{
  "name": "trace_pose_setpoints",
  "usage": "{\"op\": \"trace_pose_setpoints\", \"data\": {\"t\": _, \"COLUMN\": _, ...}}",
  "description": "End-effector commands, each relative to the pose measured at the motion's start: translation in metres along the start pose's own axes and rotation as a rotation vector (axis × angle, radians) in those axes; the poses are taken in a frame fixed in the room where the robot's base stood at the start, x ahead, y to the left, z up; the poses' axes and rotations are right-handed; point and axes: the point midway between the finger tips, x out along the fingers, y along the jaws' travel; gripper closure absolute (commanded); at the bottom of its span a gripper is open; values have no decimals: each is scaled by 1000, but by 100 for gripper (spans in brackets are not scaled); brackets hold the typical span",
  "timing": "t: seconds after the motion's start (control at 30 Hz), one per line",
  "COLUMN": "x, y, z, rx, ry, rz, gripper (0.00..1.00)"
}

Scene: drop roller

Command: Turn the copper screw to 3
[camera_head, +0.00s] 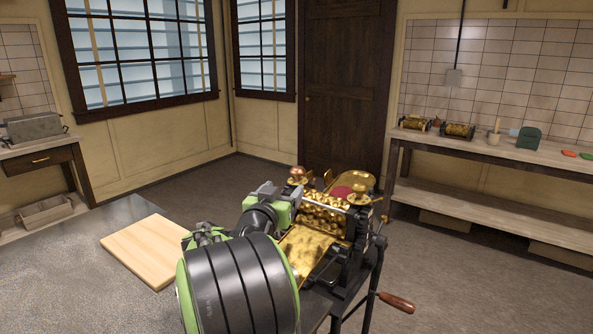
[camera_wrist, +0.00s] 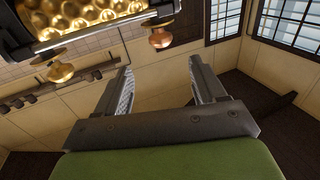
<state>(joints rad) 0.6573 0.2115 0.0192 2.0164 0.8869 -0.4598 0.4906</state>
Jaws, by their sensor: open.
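My gripper (camera_head: 270,190) is left of the copper screw; in the wrist view my gripper (camera_wrist: 160,66) is open and empty. No number marks are readable.
A wooden board (camera_head: 148,249) lies on the grey table (camera_head: 60,270) to the left. A crank with a wooden handle (camera_head: 396,302) sticks out at the machine's lower right. A wall bench (camera_head: 480,149) holds spare rollers (camera_head: 457,131). The floor behind the machine is clear.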

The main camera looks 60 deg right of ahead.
Motion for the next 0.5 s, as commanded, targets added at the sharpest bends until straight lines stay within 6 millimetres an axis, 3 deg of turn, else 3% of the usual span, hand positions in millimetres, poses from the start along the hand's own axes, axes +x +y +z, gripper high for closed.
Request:
{"op": "trace_pose_setpoints", "data": {"t": 0.3, "x": 82, "y": 2, "z": -1, "rx": 1, "ry": -1, "rz": 3, "gripper": 30}}
{"op": "trace_pose_setpoints", "data": {"t": 0.5, "x": 118, "y": 0, "z": -1, "rx": 0, "ry": -2, "rz": -1, "gripper": 30}}
